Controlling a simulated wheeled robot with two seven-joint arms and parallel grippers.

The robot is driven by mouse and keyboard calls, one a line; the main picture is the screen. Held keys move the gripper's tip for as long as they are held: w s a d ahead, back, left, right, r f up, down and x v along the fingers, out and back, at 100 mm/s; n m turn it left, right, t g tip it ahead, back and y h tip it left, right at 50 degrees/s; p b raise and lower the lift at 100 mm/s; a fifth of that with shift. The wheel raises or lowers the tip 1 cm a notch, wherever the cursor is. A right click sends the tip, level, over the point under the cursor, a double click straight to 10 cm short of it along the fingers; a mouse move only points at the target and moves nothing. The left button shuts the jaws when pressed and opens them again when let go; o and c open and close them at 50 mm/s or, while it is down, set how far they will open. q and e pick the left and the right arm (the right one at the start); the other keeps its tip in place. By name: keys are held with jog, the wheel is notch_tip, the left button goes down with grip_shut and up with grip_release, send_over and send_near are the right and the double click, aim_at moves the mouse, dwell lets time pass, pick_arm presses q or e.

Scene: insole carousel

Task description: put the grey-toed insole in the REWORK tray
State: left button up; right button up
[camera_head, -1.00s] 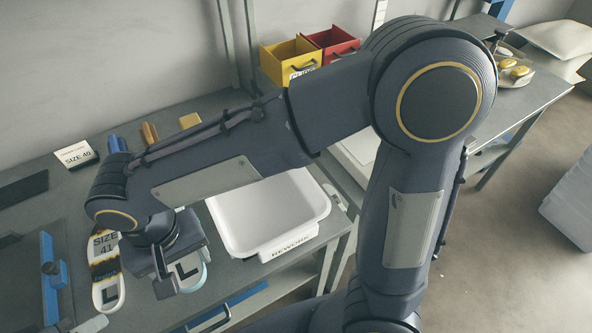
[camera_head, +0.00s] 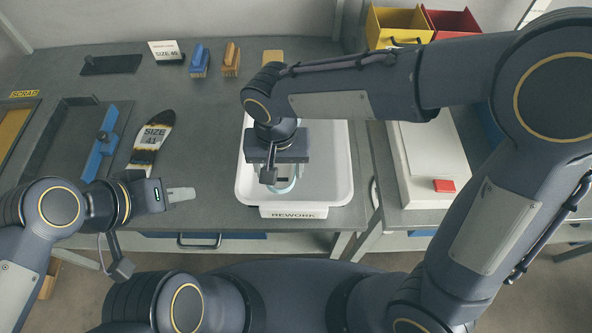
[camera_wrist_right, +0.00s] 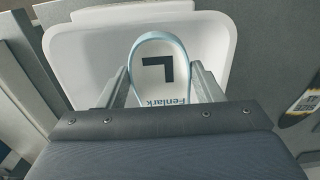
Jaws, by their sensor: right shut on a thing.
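My right gripper (camera_head: 280,172) is shut on a pale insole (camera_wrist_right: 165,82) with a light-blue rim, a black L and the word Fenlark. The insole is over the white REWORK tray (camera_head: 343,178); I cannot tell whether it touches the tray floor. In the right wrist view the fingers (camera_wrist_right: 160,82) flank the insole, within the tray's outline (camera_wrist_right: 226,40). Its far end is hidden by the gripper, so no grey toe shows. My left gripper (camera_head: 182,195) is left of the tray, holding nothing visible; its jaw gap is unclear.
Another insole marked SIZE 41 (camera_head: 153,136) lies on the table left of the tray. Blue (camera_head: 200,60) and brown (camera_head: 231,60) brushes and a size card (camera_head: 168,52) stand at the back. A SCRAP tray (camera_head: 14,128) is at the far left.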

aim_at(292, 169)
jog(key=f, duration=0.1)
jog(key=w+d+f, duration=0.1)
jog(key=f, duration=0.1)
jog(key=w+d+f, duration=0.1)
jog(key=shift+d+f, duration=0.15)
jog(key=shift+d, duration=0.1)
jog(key=f, duration=0.3)
jog(key=shift+w+d+f, duration=0.1)
jog(key=shift+w+d, duration=0.15)
jog(key=shift+f, duration=0.35)
jog(key=shift+f, duration=0.15)
jog(key=o, duration=1)
jog(key=shift+c, duration=0.2)
